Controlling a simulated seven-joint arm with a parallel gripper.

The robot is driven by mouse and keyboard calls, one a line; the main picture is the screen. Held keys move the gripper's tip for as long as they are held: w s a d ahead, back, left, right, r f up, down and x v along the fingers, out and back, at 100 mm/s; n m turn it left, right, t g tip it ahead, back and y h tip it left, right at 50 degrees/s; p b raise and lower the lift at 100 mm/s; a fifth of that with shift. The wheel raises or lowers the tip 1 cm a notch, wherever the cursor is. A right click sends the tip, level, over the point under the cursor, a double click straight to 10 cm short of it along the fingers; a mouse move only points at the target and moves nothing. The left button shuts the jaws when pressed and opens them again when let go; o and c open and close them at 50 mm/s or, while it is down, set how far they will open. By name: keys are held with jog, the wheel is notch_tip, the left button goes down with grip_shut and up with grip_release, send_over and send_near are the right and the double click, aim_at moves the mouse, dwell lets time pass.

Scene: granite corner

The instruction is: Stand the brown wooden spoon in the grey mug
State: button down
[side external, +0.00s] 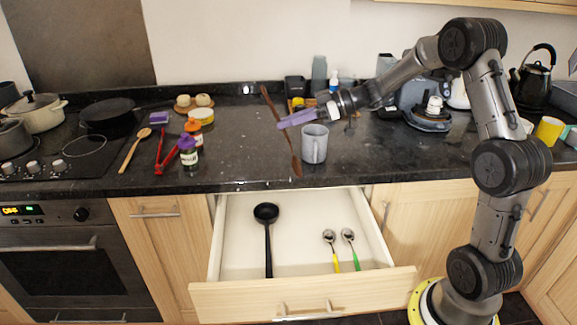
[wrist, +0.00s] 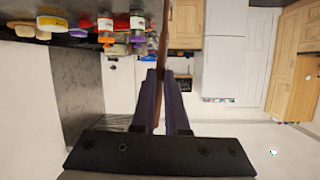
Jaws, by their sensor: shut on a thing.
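The brown wooden spoon (side external: 271,103) is long, dark and thin. It hangs tilted, upper end to the left and lower end to the right, beside the grey mug (side external: 314,150). My gripper (side external: 284,122), with purple fingers, is shut on the spoon around its middle. In the wrist view the spoon (wrist: 163,45) runs up from between the fingers of my gripper (wrist: 165,78). The mug stands upright on the dark worktop. The spoon's lower end shows just left of the mug; I cannot tell whether it touches the worktop.
An open drawer (side external: 234,268) below the worktop holds a black ladle (side external: 267,235) and spoons with yellow and green handles. Left are a lighter wooden spoon (side external: 135,150), red tongs (side external: 160,150) and jars (side external: 188,152). Containers stand behind. The worktop between jars and mug is clear.

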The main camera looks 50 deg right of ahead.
jog(key=d+r+m+t+h, duration=0.5)
jog(key=d+r+t, duration=0.2)
jog(key=d+r, duration=0.85)
notch_tip(320, 180, down, 13)
jog(key=a, duration=0.1)
jog(key=shift+s, duration=0.3)
dwell(0.4)
jog(key=c, duration=0.9)
grip_release()
jog(key=shift+o, duration=0.2)
